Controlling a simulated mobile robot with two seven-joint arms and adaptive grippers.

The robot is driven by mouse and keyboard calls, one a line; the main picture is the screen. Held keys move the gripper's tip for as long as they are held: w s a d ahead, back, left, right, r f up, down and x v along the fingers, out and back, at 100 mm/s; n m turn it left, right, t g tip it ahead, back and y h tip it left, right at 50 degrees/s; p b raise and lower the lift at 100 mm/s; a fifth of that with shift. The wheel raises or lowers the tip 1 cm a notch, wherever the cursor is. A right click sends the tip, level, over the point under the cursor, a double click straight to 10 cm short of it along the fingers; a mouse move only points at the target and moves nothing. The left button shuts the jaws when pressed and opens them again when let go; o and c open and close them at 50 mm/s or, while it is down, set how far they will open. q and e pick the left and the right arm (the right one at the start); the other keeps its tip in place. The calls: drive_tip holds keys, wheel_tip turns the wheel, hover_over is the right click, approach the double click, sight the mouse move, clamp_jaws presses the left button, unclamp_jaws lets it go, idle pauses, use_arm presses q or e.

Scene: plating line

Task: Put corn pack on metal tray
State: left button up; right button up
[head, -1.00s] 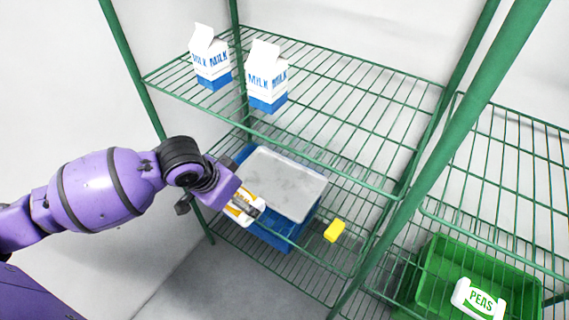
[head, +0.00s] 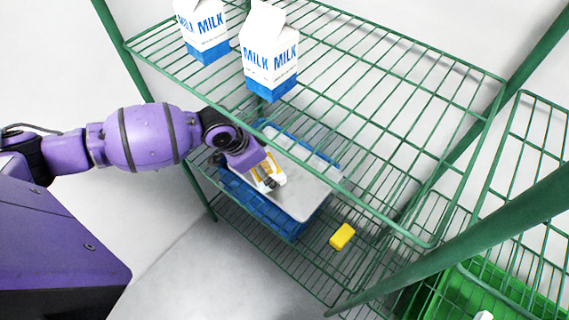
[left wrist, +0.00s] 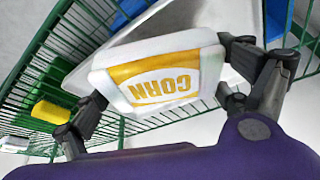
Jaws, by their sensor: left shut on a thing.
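The corn pack (head: 275,181) is white with a yellow label. It is held in my left gripper (head: 268,176), over the metal tray in the head view. In the left wrist view the corn pack (left wrist: 150,75) faces the camera, with gripper fingers at both its sides. The metal tray (head: 312,186) is a flat grey sheet lying on a blue crate (head: 262,207) on the lower shelf. The tray also shows behind the pack in the left wrist view (left wrist: 100,66). I cannot tell whether the pack touches the tray. My right gripper is not in view.
Two milk cartons, a left one (head: 205,40) and a right one (head: 270,60), stand on the upper wire shelf (head: 400,110). A yellow block (head: 342,236) lies right of the blue crate. A green crate (head: 475,292) is at lower right. Green posts frame the shelves.

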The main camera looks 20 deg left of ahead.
sight(289, 170)
use_arm(q)
drive_tip(key=w+d, duration=0.3)
drive_tip(key=shift+w+d, duration=0.1)
drive_tip(key=shift+w, duration=0.15)
drive_tip(key=shift+w+d, duration=0.3)
drive_tip(key=shift+w, duration=0.05)
drive_tip(key=x, duration=0.3)
drive_tip(key=shift+s+a+f, duration=0.15)
drive_tip(key=shift+s, duration=0.05)
drive_tip(key=shift+f, duration=0.25)
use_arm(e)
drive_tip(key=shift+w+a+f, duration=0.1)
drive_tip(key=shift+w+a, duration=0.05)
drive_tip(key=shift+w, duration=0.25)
use_arm(q)
drive_tip(key=shift+f, duration=0.1)
drive_tip(key=o, duration=1.1)
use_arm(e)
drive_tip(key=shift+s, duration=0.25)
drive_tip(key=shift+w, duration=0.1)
